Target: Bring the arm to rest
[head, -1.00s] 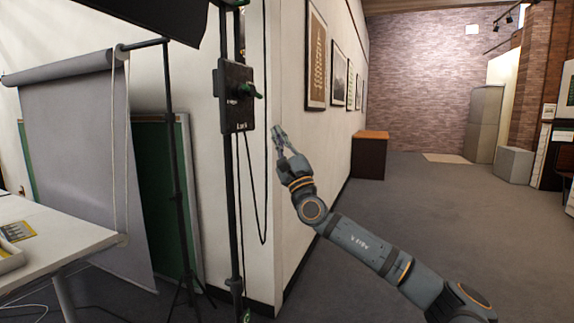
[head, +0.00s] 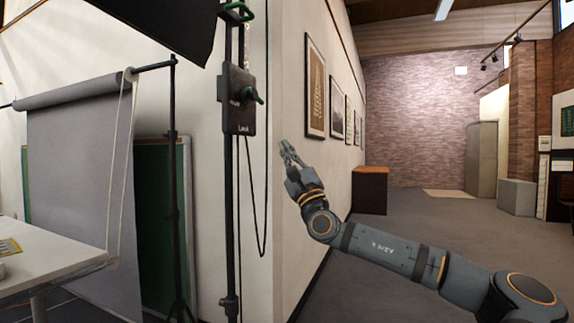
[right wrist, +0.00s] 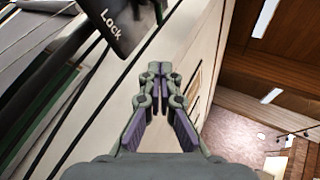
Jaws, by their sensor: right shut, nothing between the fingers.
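My right arm (head: 395,255) reaches in from the lower right in the head view, with its forearm slanting up to the left. My right gripper (head: 284,146) points up and to the left, in front of the white wall corner. In the right wrist view my right gripper (right wrist: 159,72) is shut, its fingertips together with nothing between them. My left gripper is not in view.
A black light stand (head: 231,190) with a clamp box (head: 239,100) and hanging cable stands just left of my right gripper. A white table (head: 60,250) and a grey backdrop (head: 80,170) are at the left. Open floor (head: 430,235) lies to the right.

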